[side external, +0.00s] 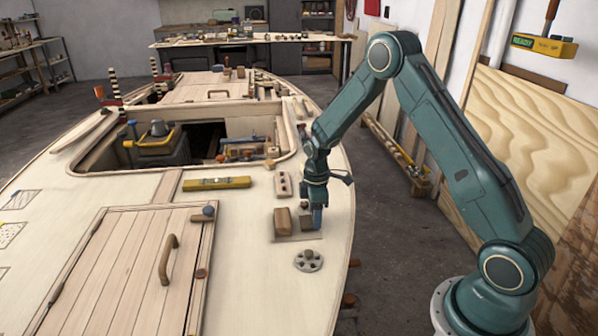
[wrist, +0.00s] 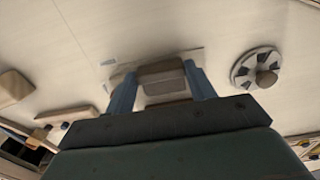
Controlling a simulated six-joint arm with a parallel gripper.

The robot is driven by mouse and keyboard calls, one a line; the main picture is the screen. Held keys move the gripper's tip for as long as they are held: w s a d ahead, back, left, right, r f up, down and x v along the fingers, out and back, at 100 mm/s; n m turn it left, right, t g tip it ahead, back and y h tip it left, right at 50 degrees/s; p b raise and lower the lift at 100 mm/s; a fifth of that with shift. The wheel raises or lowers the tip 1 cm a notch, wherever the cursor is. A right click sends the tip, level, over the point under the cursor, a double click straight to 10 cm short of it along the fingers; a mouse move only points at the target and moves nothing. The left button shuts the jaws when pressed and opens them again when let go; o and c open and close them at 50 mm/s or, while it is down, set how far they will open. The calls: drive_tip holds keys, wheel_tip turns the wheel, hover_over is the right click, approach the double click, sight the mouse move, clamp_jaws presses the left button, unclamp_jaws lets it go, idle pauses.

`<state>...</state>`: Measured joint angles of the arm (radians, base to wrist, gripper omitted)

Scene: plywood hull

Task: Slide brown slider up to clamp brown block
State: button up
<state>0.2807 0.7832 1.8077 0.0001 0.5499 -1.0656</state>
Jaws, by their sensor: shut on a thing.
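In the side external view the brown block (side external: 282,222) stands on a pale plate (side external: 290,239) on the deck. The lower brown slider (side external: 306,223) sits to its right on the same plate, with a narrow gap between them. My gripper (side external: 316,218) is down at the slider's right side, fingers pointing at the deck. In the wrist view my two blue fingers (wrist: 161,82) stand on either side of a brown piece (wrist: 165,87), which I take for the slider. My gripper is shut on it. The block and slider are hard to tell apart there.
A spoked handwheel (side external: 308,260) lies close in front of the plate; it also shows in the wrist view (wrist: 258,68). A hatch with a handle (side external: 168,259) is at left.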

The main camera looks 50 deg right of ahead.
sight(303, 222)
drive_tip(key=shift+w+a, duration=1.25)
drive_tip(key=o, duration=1.4)
drive_tip(key=shift+d+r, duration=0.1)
drive_tip(key=shift+r, duration=0.05)
drive_tip(key=shift+r, duration=0.25)
wheel_tip(303, 222, up, 7)
drive_tip(key=shift+a+r, duration=0.15)
drive_tip(key=shift+a, duration=0.05)
